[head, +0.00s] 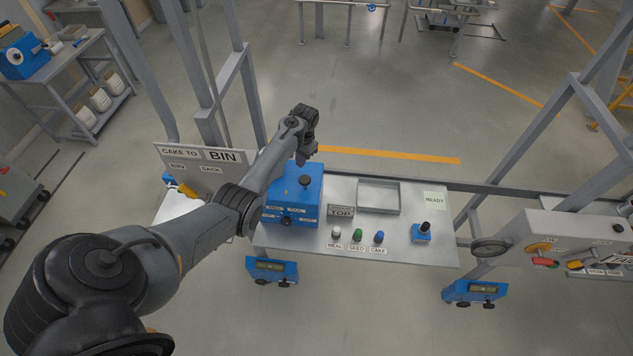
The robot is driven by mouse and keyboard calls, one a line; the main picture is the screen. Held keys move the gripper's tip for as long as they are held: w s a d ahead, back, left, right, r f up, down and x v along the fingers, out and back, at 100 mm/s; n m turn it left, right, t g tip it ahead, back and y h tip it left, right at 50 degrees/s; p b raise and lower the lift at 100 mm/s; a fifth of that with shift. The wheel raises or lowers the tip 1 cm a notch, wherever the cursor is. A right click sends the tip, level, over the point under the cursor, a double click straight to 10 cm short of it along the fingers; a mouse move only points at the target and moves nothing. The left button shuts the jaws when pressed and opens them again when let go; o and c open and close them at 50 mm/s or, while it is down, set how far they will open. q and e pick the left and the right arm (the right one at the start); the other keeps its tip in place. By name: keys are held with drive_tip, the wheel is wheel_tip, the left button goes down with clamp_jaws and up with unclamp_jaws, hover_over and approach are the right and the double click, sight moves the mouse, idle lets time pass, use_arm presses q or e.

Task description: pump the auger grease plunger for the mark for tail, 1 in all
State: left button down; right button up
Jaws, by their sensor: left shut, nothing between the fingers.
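A blue box (285,212) with small white labels on its front stands at the left end of the grey bench. A black knob (305,181) sticks up from its top, and another dark knob (286,220) is on its front. The label words are too small to read surely. My left gripper (311,150) is shut and empty, above and behind the box's top knob in the picture, apart from it. My left forearm passes over the box's left side and hides part of it. A small blue block (421,238) with a black knob stands at the bench's right. My right gripper is out of view.
The bench (390,245) also holds a TOP sign (341,211), an empty grey tray (379,197), a READY card (434,200) and white, green and blue buttons. A CAKE TO BIN board (200,165) stands left. A control panel (565,240) is at right.

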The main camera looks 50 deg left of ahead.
sight(306, 178)
use_arm(q)
drive_tip(key=shift+w+d+r+h, duration=0.1)
drive_tip(key=shift+w+d+h, duration=0.15)
drive_tip(key=shift+w, duration=0.25)
drive_tip(key=shift+w+d+r+h, duration=0.15)
drive_tip(key=shift+w+h, duration=0.1)
drive_tip(key=shift+w, duration=0.2)
drive_tip(key=shift+f, duration=0.15)
drive_tip(key=f+b, duration=0.6)
drive_tip(key=shift+s+f+b, duration=0.3)
drive_tip(key=shift+s+f, duration=0.05)
drive_tip(key=shift+f, duration=0.05)
drive_tip(key=shift+f, duration=0.1)
